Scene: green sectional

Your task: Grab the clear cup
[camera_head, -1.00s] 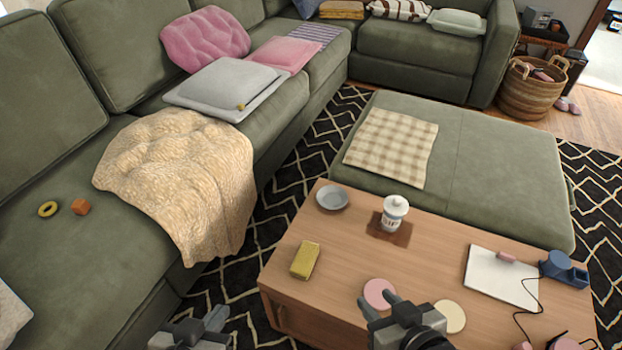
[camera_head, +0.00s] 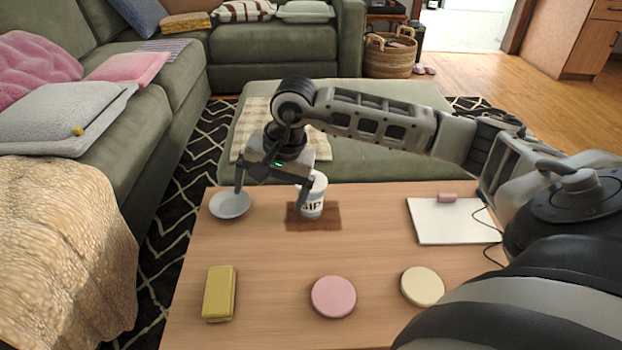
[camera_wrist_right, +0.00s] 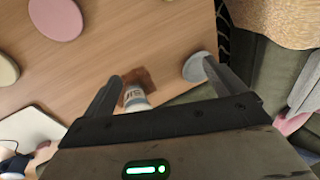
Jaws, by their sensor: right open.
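No plainly clear cup shows. A white lidded cup with dark lettering (camera_head: 313,198) stands upright on a brown mat (camera_head: 330,217) on the wooden table. My right gripper (camera_head: 271,193) is open, fingers pointing down, left of and close to the cup. One finger is beside or in front of the cup's left side; I cannot tell if they touch. In the right wrist view the cup (camera_wrist_right: 135,97) lies between the two fingers, nearer one of them. My left gripper is not in view.
A grey saucer (camera_head: 230,205) is left of the gripper. A yellow block (camera_head: 219,293), a pink disc (camera_head: 333,296) and a cream disc (camera_head: 422,286) lie nearer. A white board (camera_head: 452,222) is on the right. A green ottoman (camera_head: 400,165) stands behind the table.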

